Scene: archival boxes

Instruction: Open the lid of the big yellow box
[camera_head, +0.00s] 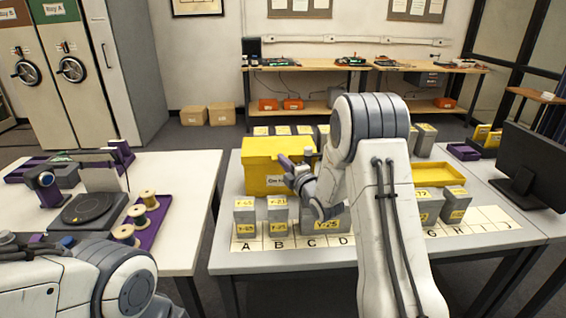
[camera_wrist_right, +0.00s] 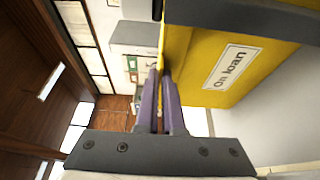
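The big yellow box (camera_head: 266,178) stands on the right-hand table, its lid (camera_head: 268,147) down. A white label shows on its front, and reads "On loan" in the right wrist view (camera_wrist_right: 230,67). My right gripper (camera_head: 285,161) is in front of the box at upper front height, near the lid's edge.
Grey boxes with yellow labels (camera_head: 244,210) stand in front of the yellow box, above a lettered strip (camera_head: 262,244). A yellow tray (camera_head: 440,175) and a monitor (camera_head: 530,165) are to the right. Spools (camera_head: 148,199) and a round device (camera_head: 87,208) are on the left table.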

